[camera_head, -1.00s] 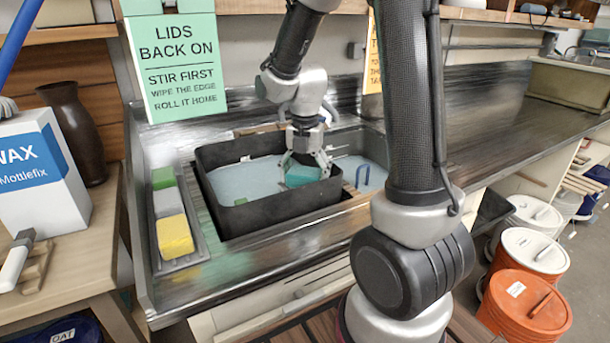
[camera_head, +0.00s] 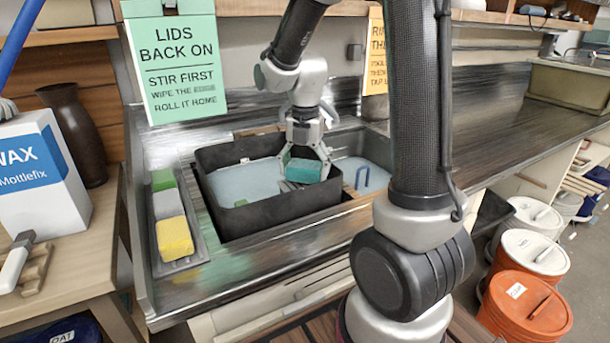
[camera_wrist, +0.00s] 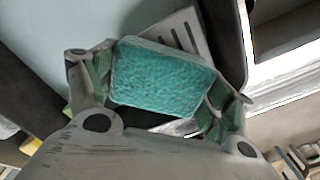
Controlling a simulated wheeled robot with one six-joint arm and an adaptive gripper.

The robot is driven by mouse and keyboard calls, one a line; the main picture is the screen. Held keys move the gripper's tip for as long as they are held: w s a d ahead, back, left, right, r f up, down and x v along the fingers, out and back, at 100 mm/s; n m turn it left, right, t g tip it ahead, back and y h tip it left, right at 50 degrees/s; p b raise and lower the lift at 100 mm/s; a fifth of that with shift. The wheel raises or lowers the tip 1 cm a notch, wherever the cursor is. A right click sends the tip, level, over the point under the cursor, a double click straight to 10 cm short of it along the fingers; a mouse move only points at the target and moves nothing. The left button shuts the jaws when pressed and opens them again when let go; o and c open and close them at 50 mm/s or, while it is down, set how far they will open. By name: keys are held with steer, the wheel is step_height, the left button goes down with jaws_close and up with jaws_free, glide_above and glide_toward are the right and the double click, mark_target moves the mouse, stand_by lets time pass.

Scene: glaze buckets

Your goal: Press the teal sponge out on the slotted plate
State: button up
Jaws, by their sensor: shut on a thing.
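The teal sponge (camera_head: 303,171) is held over the right part of the black tub in the head view. It fills the middle of the wrist view (camera_wrist: 160,78). My gripper (camera_head: 307,174) is shut on it, with a finger at each end. A light grey plate with dark slots (camera_wrist: 184,32) shows behind the sponge in the wrist view, partly hidden by it. The gap between sponge and plate cannot be judged. I cannot make out the plate clearly in the head view.
The black tub (camera_head: 268,218) holds pale bluish water, with a small green piece (camera_head: 240,202) near its front wall. A grey tray (camera_head: 196,252) at left holds a yellow sponge (camera_head: 175,238), a grey one and a green one.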

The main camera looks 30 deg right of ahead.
steer(key=shift+r, duration=2.2)
